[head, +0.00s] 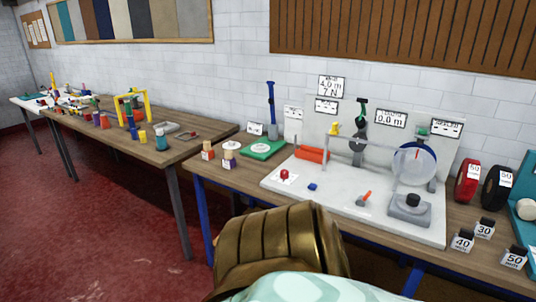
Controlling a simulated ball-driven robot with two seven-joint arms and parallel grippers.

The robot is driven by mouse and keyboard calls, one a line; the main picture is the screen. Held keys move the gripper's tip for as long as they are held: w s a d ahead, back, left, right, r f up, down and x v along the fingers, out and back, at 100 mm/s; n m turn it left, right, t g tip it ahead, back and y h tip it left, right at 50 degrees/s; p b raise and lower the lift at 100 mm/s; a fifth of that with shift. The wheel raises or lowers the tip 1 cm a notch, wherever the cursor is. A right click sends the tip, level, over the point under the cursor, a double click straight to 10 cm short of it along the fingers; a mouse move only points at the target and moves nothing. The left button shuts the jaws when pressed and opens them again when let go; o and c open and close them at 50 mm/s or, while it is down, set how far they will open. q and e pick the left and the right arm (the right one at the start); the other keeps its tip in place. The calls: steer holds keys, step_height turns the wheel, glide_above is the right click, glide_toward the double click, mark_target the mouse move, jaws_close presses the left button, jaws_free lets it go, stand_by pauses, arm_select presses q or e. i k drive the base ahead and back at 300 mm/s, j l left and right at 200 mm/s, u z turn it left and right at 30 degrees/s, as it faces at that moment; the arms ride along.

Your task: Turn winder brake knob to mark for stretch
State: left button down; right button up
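The winder stands on a white board (325,195) on the right-hand table, with a clear round disc (414,163) at its right. A black knob (411,200) sits on a grey block (408,212) in front of the disc. A small orange lever (364,198) lies tilted to its left, and a red knob (284,175) stands near the board's left edge. I cannot tell which of these is the brake knob, and no mark can be made out. Neither gripper is in view.
Red and black rolls (467,181) and dark-topped blocks labelled 30, 40 and 50 (463,241) stand right of the board. A green pad (262,149) lies at its left. Another wooden table (185,151) with several tools stands at the left. Red floor is open in front.

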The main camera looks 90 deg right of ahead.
mark_target(284, 173)
steer(key=z, duration=3.6)
